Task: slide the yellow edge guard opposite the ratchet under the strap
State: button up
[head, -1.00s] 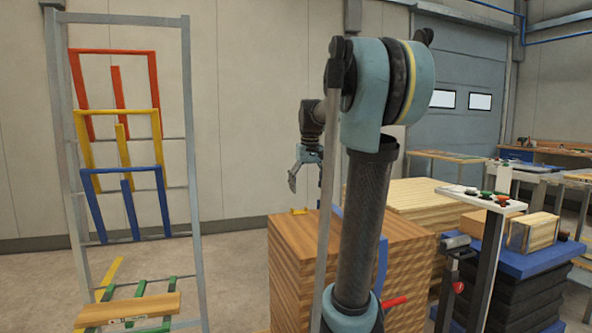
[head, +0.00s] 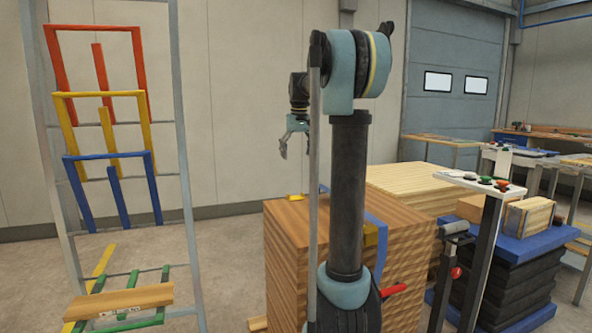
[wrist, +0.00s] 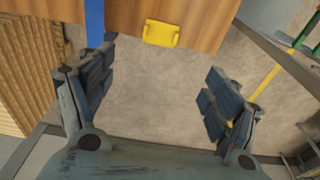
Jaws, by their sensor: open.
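A yellow edge guard (head: 294,197) lies on the top left edge of the wooden board stack (head: 290,250). In the wrist view the guard (wrist: 161,33) sits at the board edge, a short gap to the right of the blue strap (wrist: 95,22), not under it. The strap (head: 376,240) also runs down the stack's right side, over a second yellow guard (head: 370,234). The ratchet's red handle (head: 393,290) sticks out lower on that side. My gripper (head: 294,142) is open and empty, above the stack's left edge; the wrist view shows its spread fingers (wrist: 158,75) short of the guard.
A rack (head: 180,200) with red, yellow and blue frames stands at the left, with a board (head: 120,302) on its low rungs. A post with a button panel (head: 485,183) stands right of the stack. Floor between rack and stack is clear.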

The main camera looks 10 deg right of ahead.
aim_at(295, 197)
jog(key=f, duration=0.5)
jog(key=w+f, duration=0.1)
jog(key=f, duration=0.5)
jog(key=w+f, duration=0.1)
jog(key=f, duration=0.5)
jog(key=shift+a, duration=0.25)
jog(key=c, duration=1.1)
